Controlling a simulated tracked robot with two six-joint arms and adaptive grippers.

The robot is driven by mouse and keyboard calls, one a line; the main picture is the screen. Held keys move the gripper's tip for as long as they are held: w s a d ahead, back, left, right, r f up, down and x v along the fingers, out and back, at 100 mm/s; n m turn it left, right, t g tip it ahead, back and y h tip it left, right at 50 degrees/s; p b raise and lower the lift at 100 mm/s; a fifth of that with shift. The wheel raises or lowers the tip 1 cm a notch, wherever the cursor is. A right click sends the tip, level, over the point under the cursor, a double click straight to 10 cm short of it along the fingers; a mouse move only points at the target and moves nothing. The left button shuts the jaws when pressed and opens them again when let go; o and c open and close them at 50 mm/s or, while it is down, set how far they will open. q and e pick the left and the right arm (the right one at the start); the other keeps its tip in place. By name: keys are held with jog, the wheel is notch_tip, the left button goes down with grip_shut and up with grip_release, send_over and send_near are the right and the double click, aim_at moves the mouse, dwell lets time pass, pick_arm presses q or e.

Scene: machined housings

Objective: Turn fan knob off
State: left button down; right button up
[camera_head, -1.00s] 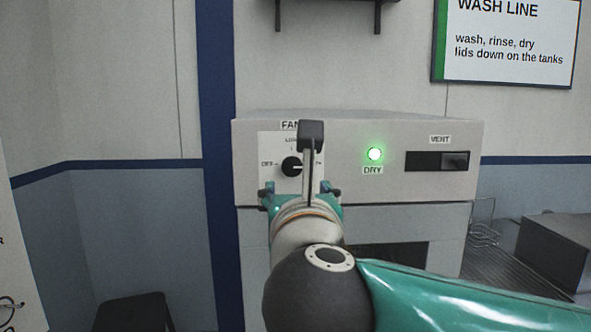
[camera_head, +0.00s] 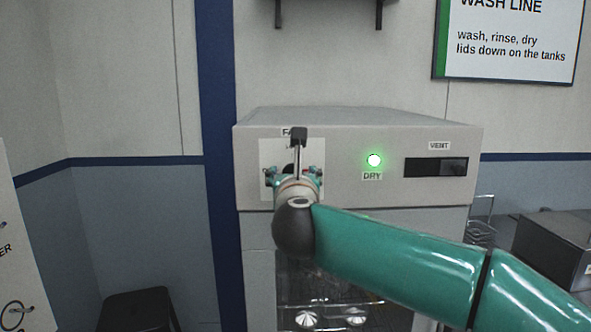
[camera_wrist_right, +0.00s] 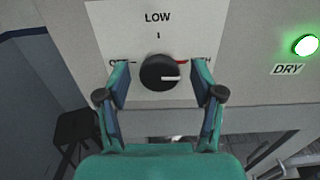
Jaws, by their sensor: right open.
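The fan knob (camera_wrist_right: 159,72) is round and black, on a white plate (camera_wrist_right: 122,17) on the front of a grey machine. Its white pointer line points right, towards a label partly hidden by a finger. LOW is printed above it, and a partly covered label is at its left. My right gripper (camera_wrist_right: 161,84) is open, its fingers on the left and right of the knob. In the head view my right gripper (camera_head: 296,174) is in front of the plate and hides most of the knob. My left gripper is not in view.
Right of the plate are a lit green DRY lamp (camera_head: 374,160) and a dark VENT slot (camera_head: 436,167). Below is a machine opening with glassy items inside. A dark stool (camera_head: 135,310) stands at lower left, and a grey box (camera_head: 555,245) at right.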

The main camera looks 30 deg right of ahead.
jog(key=shift+w+d, duration=0.1)
jog(key=shift+w, duration=0.05)
jog(key=shift+c, duration=0.2)
jog(key=c, duration=1)
jog(key=shift+d, duration=0.15)
jog(key=shift+c, duration=0.4)
